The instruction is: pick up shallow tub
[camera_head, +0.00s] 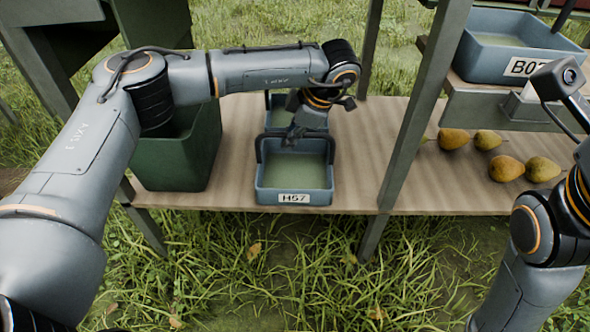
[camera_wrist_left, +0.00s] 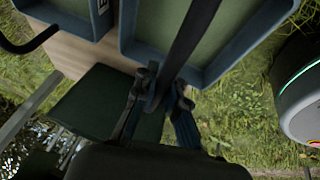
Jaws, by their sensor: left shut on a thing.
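The shallow tub (camera_head: 294,198) is blue-grey with a green inside, a dark carrying handle and a label reading H57. It is near the front edge of the wooden shelf, and I cannot tell whether its base touches the board. My left gripper (camera_head: 292,138) reaches in from behind and above and is shut on the tub's handle. In the left wrist view the fingers (camera_wrist_left: 160,98) close around the dark handle bar (camera_wrist_left: 190,40), with the tub's rim (camera_wrist_left: 150,62) beyond. My right arm shows at the right, but its gripper is out of view.
A second blue-grey tub (camera_head: 280,100) stands close behind. A deep green bin (camera_head: 175,165) is to the left. Past a grey post (camera_head: 410,120), several pears (camera_head: 506,168) lie on the shelf (camera_head: 440,195). Another labelled tub (camera_head: 490,70) stands higher up at the right.

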